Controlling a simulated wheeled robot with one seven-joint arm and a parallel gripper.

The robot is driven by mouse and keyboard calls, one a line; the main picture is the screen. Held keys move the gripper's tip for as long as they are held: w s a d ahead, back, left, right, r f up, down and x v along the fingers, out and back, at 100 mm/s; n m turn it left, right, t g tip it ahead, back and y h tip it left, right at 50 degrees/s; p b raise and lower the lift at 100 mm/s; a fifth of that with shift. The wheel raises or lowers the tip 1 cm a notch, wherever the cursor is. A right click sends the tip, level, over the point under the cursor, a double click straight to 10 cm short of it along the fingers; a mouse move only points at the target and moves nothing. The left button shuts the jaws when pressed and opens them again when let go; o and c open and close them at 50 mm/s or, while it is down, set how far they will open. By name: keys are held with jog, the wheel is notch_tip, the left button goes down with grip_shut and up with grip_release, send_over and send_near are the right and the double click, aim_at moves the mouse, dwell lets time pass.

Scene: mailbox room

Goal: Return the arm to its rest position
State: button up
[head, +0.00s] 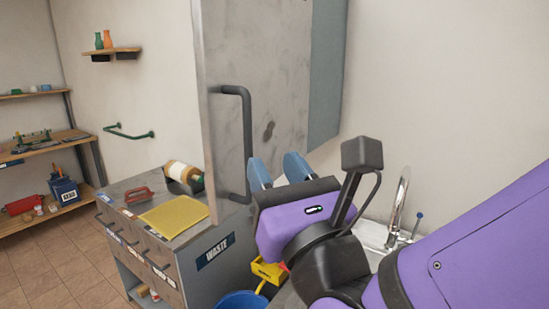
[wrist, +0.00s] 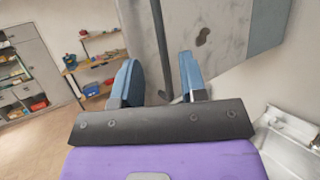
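My gripper (head: 278,172) is raised in front of an open cabinet door in the head view. Its two blue fingers are spread apart with nothing between them. In the wrist view my gripper (wrist: 157,80) also shows open and empty. The grey, stained cabinet door (head: 275,65) hangs above and behind the fingers, with a dark bar handle (head: 247,140) just left of them. In the wrist view the handle (wrist: 159,45) appears beyond the gap between the fingers. I cannot tell whether a finger touches the door.
A grey workbench (head: 200,235) with a yellow cloth (head: 172,217) and a tape roll stands at left. A sink with a chrome faucet (head: 398,205) lies right, behind my arm. A blue bucket (head: 240,300) is below. Shelves (head: 48,145) stand far left; floor there is free.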

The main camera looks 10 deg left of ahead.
jog(key=w+d+f+n+g+h, duration=0.1)
jog(key=w+d+n+g+h, duration=0.3)
jog(key=d+n, duration=0.5)
jog(key=w+d+f+n+g+h, duration=0.1)
jog(key=w+d+f+n+h, duration=0.1)
jog(key=w+d+n+h, duration=0.35)
jog(key=s+d+n+g+h, duration=0.1)
jog(key=s+d+n, duration=0.3)
jog(key=d, duration=0.4)
jog(key=s+d+f+n+g+h, duration=0.1)
jog(key=s+d+n+g, duration=0.3)
jog(key=d, duration=0.4)
jog(key=s+d+f+n+g+h, duration=0.1)
jog(key=s+d+n, duration=0.3)
jog(key=d, duration=0.4)
jog(key=shift+d+n+g+h, duration=0.3)
jog(key=shift+n+g+h, duration=0.4)
jog(key=shift+n+h, duration=0.15)
